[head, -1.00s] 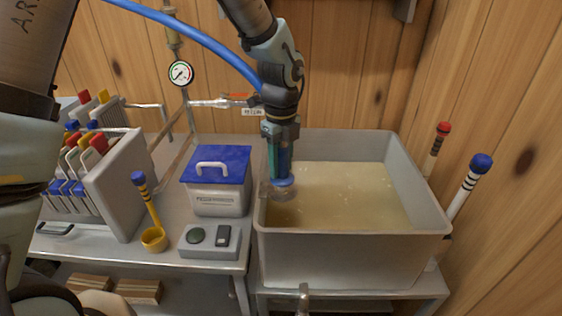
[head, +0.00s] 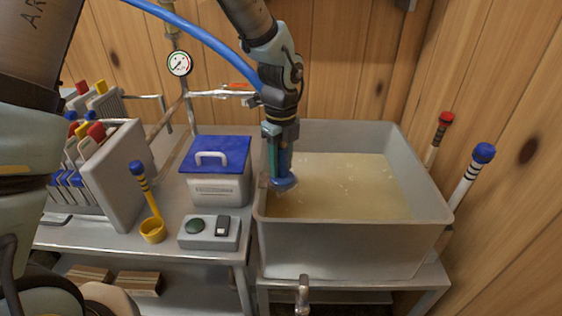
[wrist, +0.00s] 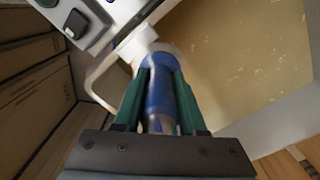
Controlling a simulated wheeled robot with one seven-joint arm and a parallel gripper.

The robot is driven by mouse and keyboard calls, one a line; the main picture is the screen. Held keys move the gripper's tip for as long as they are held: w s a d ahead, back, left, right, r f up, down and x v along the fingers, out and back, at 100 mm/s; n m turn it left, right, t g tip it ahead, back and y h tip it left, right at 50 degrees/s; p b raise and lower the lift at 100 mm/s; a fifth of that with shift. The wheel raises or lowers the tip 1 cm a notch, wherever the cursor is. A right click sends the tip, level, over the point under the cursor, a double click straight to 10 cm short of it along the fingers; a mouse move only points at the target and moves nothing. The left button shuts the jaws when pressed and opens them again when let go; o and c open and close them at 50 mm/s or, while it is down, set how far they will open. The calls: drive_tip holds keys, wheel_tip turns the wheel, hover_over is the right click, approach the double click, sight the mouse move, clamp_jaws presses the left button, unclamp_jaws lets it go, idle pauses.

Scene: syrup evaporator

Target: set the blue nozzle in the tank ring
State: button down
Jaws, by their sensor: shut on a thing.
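My gripper (head: 280,172) points down just inside the tank's left wall, over the liquid. It is shut on the blue nozzle (head: 284,185). In the wrist view the nozzle (wrist: 161,88) sits between the two green fingers, with a metal part at its near end. The nozzle looks slightly tilted in the head view. The grey tank (head: 345,235) holds cloudy yellow liquid. A pale fitting (wrist: 140,45) lies at the nozzle's far end in the wrist view; I cannot tell whether it is the ring or whether the nozzle is in it.
A blue-lidded box (head: 216,170) and a switch box (head: 209,233) stand on the bench left of the tank. A yellow ladle (head: 152,228) and a rack (head: 110,175) are farther left. A blue hose (head: 190,32) runs to my arm. Capped rods (head: 470,175) stand right of the tank.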

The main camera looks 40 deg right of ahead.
drive_tip(key=shift+c, duration=2)
unclamp_jaws()
drive_tip(key=shift+o, duration=0.4)
drive_tip(key=o, duration=0.3)
drive_tip(key=shift+r, duration=0.15)
drive_tip(key=shift+r+p, duration=3.45)
drive_tip(key=shift+r, duration=0.4)
